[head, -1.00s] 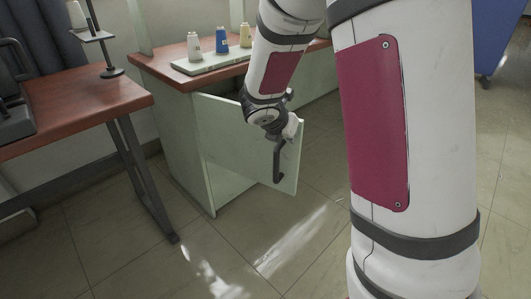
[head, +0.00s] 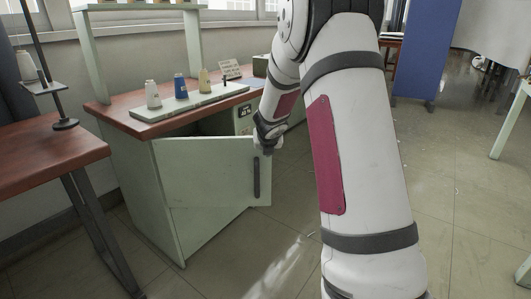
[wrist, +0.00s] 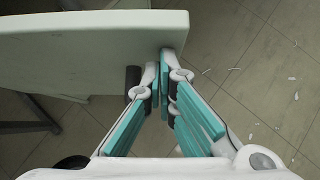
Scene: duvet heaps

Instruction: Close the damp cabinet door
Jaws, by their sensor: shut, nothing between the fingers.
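The damp cabinet (head: 150,215) is a pale green unit under a red-brown top. Its pale green door (head: 205,175) stands open, hinged at the left, with a dark gap above it into the interior. A dark vertical handle (head: 256,178) is near the door's free right edge. My gripper (head: 266,146) is at the upper corner of that free edge, partly hidden by my arm. In the wrist view the fingers (wrist: 165,58) are shut and empty, beside the end of the door's top edge (wrist: 80,28); I cannot tell if they touch. The handle shows just left of them (wrist: 132,80).
Thread spools (head: 181,86) stand on a pale tray (head: 190,102) on the cabinet top. A red-brown table (head: 45,155) with dark legs is at the left. A blue panel (head: 427,50) stands at the back right. The floor right of my arm is mostly clear.

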